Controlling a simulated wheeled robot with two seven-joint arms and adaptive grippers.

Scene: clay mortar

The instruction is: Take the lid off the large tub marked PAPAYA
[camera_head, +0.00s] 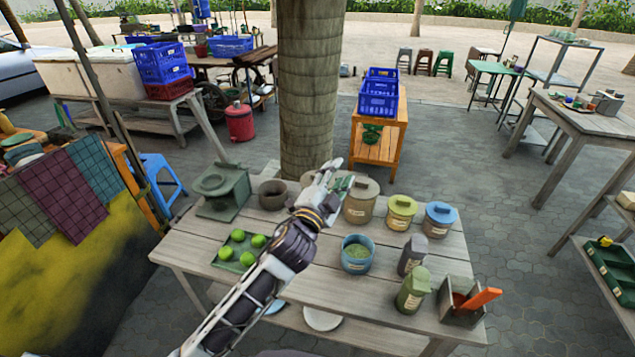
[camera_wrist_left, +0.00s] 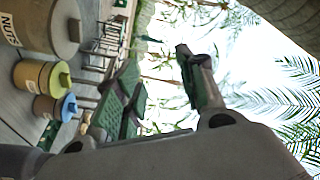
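My left gripper (camera_head: 336,180) is above the back of the wooden table, between a brown bowl and a large brown tub. In the left wrist view its fingers (camera_wrist_left: 160,75) stand apart with bright background between them. A bit of green also shows by the gripper in the head view. The large brown lidded tub (camera_head: 361,205) stands just right of the gripper; a large tub in the wrist view (camera_wrist_left: 45,25) reads NUTS. I can read no PAPAYA label. My right gripper is out of view.
Beside the brown tub are a yellow-lidded tub (camera_head: 401,214) and a blue-lidded tub (camera_head: 440,222). An open blue tub (camera_head: 357,263), a grey jar (camera_head: 412,256) and a green jar (camera_head: 412,294) stand nearer. A green tray (camera_head: 226,262) of limes is left of my arm.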

